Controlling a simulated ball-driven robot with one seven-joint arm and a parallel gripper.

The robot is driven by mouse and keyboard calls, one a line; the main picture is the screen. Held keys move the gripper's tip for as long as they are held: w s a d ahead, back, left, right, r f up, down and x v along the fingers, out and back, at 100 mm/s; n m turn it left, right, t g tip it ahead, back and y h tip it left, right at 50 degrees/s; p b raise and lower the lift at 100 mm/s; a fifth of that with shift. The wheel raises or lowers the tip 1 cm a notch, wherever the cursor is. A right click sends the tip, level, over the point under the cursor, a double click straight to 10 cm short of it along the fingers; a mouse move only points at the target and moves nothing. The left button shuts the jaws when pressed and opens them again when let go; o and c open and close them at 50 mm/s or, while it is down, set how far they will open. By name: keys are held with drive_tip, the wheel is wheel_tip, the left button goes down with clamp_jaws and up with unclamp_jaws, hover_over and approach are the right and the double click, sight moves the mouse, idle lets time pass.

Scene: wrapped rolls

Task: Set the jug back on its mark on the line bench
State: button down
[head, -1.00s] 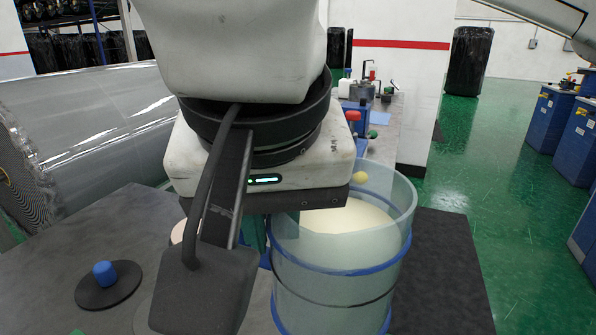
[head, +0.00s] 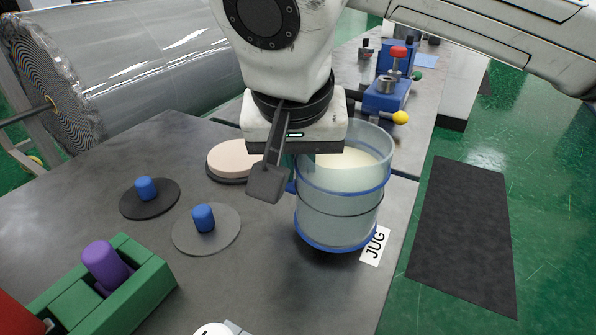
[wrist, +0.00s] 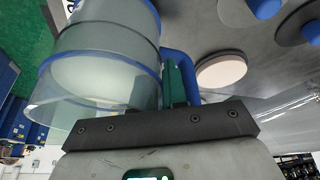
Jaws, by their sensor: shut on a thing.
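The jug (head: 340,205) is a clear, pale container with blue bands and cream-coloured contents. It stands nearly upright at the right edge of the grey line bench (head: 255,265). A white label reading JUG (head: 375,246) lies just right of its base. I cannot tell whether the base touches the bench. My gripper (head: 293,172) is at the jug's left side, shut on its blue handle; the handle and green fingers show in the wrist view (wrist: 178,80).
Left of the jug are a pale round disc (head: 232,160) and two discs with blue knobs (head: 204,218). A green block with a purple peg (head: 108,275) is at front left. A blue device with a red knob (head: 388,92) stands behind. A wrapped roll (head: 150,60) is at back left.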

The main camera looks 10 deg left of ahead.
drive_tip(key=shift+f, duration=0.65)
drive_tip(key=shift+f, duration=0.15)
drive_tip(key=c, duration=1.2)
unclamp_jaws()
drive_tip(key=shift+o, duration=0.2)
drive_tip(key=p+v, duration=0.1)
drive_tip(key=v, duration=1.1)
drive_tip(key=shift+p, duration=0.4)
drive_tip(key=shift+s, duration=0.1)
